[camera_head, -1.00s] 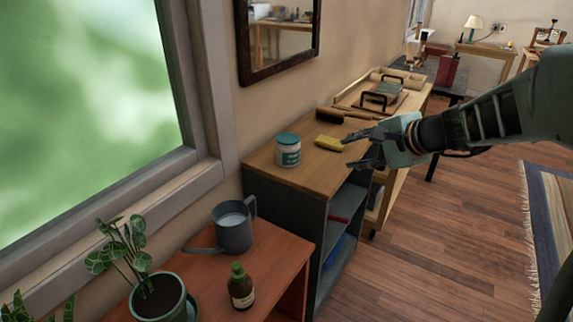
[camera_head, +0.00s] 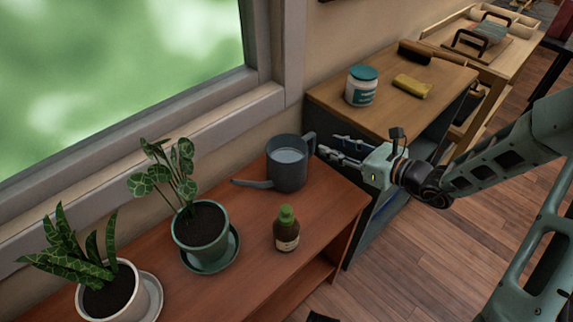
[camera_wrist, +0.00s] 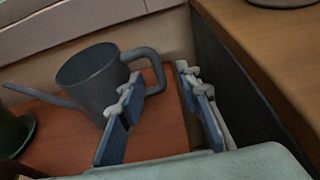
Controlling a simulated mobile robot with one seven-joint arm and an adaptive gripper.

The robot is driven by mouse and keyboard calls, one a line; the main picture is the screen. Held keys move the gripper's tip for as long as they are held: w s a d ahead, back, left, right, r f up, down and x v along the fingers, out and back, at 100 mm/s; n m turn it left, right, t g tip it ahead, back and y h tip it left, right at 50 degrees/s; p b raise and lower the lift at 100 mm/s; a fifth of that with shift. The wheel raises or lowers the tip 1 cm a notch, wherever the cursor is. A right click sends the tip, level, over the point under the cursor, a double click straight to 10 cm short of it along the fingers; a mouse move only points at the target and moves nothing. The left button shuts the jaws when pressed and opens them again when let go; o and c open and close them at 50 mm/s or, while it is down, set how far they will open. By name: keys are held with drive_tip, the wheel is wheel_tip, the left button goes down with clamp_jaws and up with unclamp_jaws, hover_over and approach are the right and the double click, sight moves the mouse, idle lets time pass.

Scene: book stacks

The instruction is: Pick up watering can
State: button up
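The watering can (camera_head: 288,172) is dark grey, with a thin spout pointing left and a loop handle on its right. It stands upright near the back right end of the reddish-brown table (camera_head: 325,205). My gripper (camera_head: 333,148) is just right of the handle, its fingers pointing left toward it. In the wrist view, the can (camera_wrist: 90,80) is at left and its handle reaches toward the space between my gripper's (camera_wrist: 160,80) spread blue fingers. The gripper is open and holds nothing; whether a finger touches the handle is unclear.
A brown bottle (camera_head: 286,236) with a green cap stands in front of the can. Two potted plants (camera_head: 202,232) (camera_head: 108,290) are to the left. A taller wooden-topped shelf (camera_head: 420,105) on the right bears a jar (camera_head: 361,88) and a yellow sponge (camera_head: 412,87). The window wall is behind.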

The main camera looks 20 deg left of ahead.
sight(315, 140)
drive_tip(key=shift+x, duration=1.25)
drive_tip(key=x, duration=0.1)
drive_tip(key=b+x, duration=0.1)
drive_tip(key=x, duration=0.2)
drive_tip(key=shift+s+a+f+b, duration=0.1)
drive_tip(key=shift+s+f+b, duration=0.05)
drive_tip(key=shift+s+b, duration=0.15)
drive_tip(key=shift+w+a, duration=0.3)
drive_tip(key=shift+a, duration=0.15)
drive_tip(key=shift+c, duration=0.4)
clamp_jaws()
